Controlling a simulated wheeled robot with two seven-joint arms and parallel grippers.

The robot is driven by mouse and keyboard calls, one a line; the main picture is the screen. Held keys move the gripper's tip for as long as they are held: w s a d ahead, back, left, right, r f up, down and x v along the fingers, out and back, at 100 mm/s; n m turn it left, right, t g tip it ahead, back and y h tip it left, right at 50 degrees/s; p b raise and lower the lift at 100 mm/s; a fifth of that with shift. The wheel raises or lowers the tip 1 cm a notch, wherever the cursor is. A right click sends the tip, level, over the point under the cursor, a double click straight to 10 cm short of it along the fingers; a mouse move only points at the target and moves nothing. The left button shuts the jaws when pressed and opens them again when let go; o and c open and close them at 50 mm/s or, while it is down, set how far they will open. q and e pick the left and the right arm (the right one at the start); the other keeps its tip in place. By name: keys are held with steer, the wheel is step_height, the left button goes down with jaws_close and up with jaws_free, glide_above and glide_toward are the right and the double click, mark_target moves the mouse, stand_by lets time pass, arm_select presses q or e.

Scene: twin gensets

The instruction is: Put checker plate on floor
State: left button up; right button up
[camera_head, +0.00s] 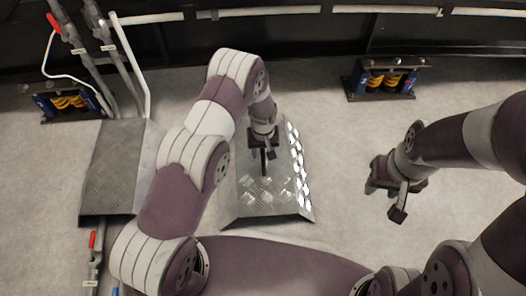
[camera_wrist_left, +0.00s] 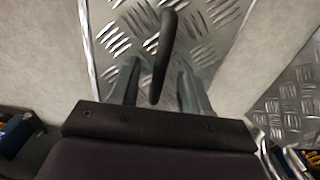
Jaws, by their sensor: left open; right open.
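A grey checker plate (camera_head: 270,195) with bent-down edges lies on the floor in the middle of the head view. Its tread pattern also fills the middle of the left wrist view (camera_wrist_left: 215,22). My left gripper (camera_head: 265,158) is over the plate, pointing down. In the left wrist view its two fingers (camera_wrist_left: 157,88) are open, with a dark bar-like handle (camera_wrist_left: 166,45) between them. Whether the fingers touch the handle cannot be told. A second checker plate (camera_head: 112,165) lies to the left. My right gripper (camera_head: 398,205) is open and empty above the floor, right of the middle plate.
Blue-and-black mounts with yellow springs stand at the back right (camera_head: 388,78) and back left (camera_head: 72,103). Pipes with a red lever (camera_head: 53,23) rise by the left plate. Grey floor (camera_head: 335,150) is clear between plate and right gripper.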

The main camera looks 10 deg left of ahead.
arm_select(q)
steer(key=s+a+r+m+p, duration=0.1)
steer(key=s+a+r+p, duration=0.15)
steer(key=r, duration=0.95)
steer(key=s+a+r+p, duration=0.1)
steer(key=s+r+p, duration=0.15)
steer(key=r, duration=0.95)
steer(key=s+a+r+m, duration=0.1)
steer(key=s+a+r, duration=0.1)
steer(key=s+r, duration=0.2)
steer(key=s+a+r+m+t, duration=0.1)
steer(key=s+r, duration=0.3)
steer(key=s, duration=0.7)
steer(key=shift+a+r, duration=0.35)
arm_select(e)
step_height(320, 180, up, 6)
